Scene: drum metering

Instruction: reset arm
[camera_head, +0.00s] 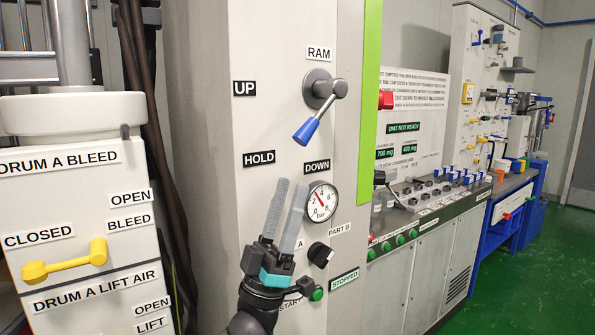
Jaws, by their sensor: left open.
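My left gripper (285,212) is in front of the grey control panel (262,130), below the HOLD and DOWN labels, with its two grey fingers pointing up. It is open, with nothing between the fingers. The fingers are apart from the lever in the picture. The gripper hides part of the lower panel labels, including the one near START. My right gripper is not in view.
A pressure gauge (321,202), a black knob (320,254) and a green button (317,293) sit close right of the gripper. At left, a yellow DRUM A BLEED handle (64,262) points to CLOSED. Benches with valves (430,190) line the right; green floor (520,270) is clear.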

